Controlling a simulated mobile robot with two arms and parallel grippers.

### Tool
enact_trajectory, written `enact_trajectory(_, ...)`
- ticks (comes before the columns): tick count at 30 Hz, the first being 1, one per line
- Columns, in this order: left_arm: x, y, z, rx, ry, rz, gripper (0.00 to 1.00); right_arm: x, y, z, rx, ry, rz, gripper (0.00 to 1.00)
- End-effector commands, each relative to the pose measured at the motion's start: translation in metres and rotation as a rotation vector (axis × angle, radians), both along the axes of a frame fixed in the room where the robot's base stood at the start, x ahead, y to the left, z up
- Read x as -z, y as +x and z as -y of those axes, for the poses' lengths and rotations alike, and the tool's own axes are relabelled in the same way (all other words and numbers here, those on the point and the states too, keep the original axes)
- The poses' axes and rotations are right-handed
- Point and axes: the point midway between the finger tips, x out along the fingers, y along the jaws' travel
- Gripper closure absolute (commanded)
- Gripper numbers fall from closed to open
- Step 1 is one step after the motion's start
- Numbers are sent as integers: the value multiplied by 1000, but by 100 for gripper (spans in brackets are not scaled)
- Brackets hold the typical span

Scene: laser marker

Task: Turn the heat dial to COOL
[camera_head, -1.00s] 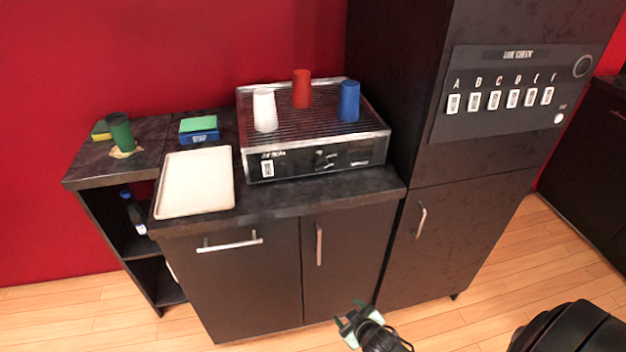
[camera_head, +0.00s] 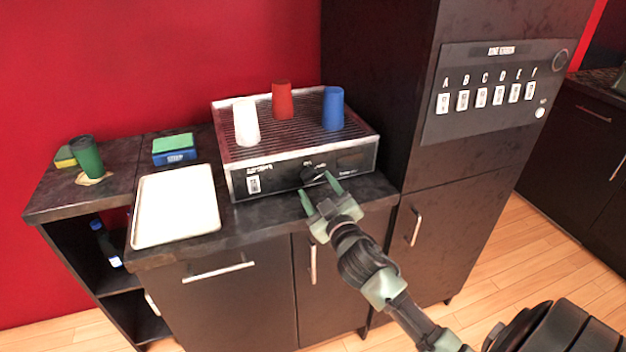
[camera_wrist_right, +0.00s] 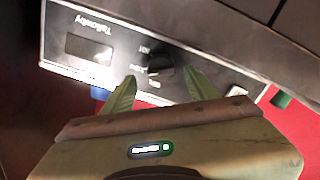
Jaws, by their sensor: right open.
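The heat dial (camera_head: 309,175) is a small dark knob on the black front panel of a grill-topped machine (camera_head: 270,182). In the right wrist view the dial (camera_wrist_right: 160,70) shows as a dark knob with small white labels around it, too blurred and turned over to read surely. My right gripper (camera_head: 316,184) is in front of the panel with its two green fingers spread and pointing at the dial. In the wrist view the open fingertips (camera_wrist_right: 160,76) are on either side of the dial; I cannot tell whether they touch it. My left gripper is out of view.
White (camera_head: 246,122), red (camera_head: 282,100) and blue (camera_head: 333,108) cups stand on the machine. A white tray (camera_head: 176,205) lies left of it. A tall dark cabinet (camera_head: 400,130) stands right.

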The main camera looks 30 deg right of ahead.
Motion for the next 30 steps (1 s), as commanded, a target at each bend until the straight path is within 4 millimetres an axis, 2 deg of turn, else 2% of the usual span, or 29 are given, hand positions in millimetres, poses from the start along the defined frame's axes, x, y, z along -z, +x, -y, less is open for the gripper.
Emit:
enact_trajectory(3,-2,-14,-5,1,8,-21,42,-1,17,4,-1,-1,1,42)
enact_trajectory(5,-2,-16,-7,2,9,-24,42,-1,22,5,0,-1,1,42)
enact_trajectory(16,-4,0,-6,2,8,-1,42,0,29,7,-1,0,0,42)
enact_trajectory(17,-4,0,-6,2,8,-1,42,0,29,7,-1,0,0,47)
enact_trajectory(22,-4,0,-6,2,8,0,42,0,29,7,-1,0,0,95)
enact_trajectory(23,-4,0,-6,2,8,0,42,0,29,7,-1,0,0,100)
enact_trajectory(30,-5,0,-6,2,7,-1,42,0,29,7,0,-16,-5,100)
